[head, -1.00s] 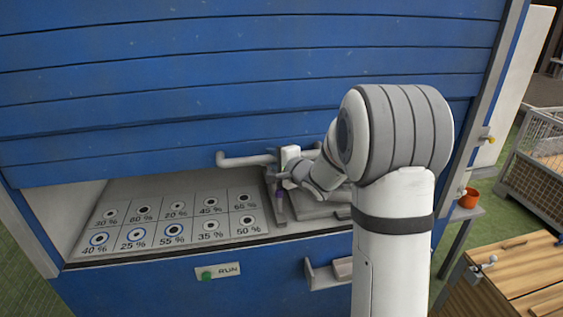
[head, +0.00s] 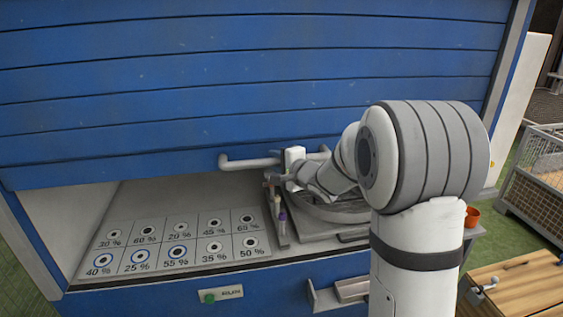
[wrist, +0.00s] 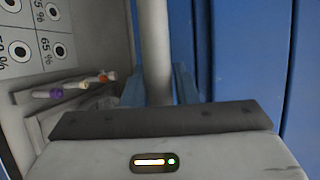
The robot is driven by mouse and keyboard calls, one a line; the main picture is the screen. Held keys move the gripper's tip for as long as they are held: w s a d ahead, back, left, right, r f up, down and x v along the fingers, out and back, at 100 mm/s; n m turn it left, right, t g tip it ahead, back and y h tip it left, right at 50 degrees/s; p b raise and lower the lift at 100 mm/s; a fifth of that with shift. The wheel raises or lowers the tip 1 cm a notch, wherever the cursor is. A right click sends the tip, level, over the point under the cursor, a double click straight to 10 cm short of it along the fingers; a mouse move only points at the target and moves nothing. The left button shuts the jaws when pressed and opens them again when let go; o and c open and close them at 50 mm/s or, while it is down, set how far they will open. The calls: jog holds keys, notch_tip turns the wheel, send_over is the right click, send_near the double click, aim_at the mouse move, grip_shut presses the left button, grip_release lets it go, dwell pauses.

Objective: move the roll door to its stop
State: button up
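The blue slatted roll door (head: 250,95) is partly raised, with an open gap below its lower edge. A pale bar handle (head: 245,163) runs along the lower part of the door. My gripper (head: 296,160) is at this handle in the head view, partly hidden by my own arm. In the wrist view the handle bar (wrist: 155,50) passes between the two fingers of my gripper (wrist: 159,86), which lie close against it on both sides. The blue door face (wrist: 240,60) shows to the right there.
Inside the opening lies a panel of percent-marked circles (head: 175,240), beside a rack with small capped tubes (head: 282,215). Below are a green RUN button (head: 209,297) and a drawer-like handle (head: 345,290). A wooden crate (head: 520,285) and a wire cage (head: 540,180) stand right.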

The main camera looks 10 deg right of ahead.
jog(key=o, duration=0.3)
jog(key=shift+a, duration=0.25)
jog(key=shift+o, duration=0.5)
jog(key=shift+d, duration=0.2)
jog(key=b+v, duration=0.1)
jog(key=v, duration=0.6)
jog(key=shift+s+d, duration=0.2)
jog(key=shift+s, duration=0.2)
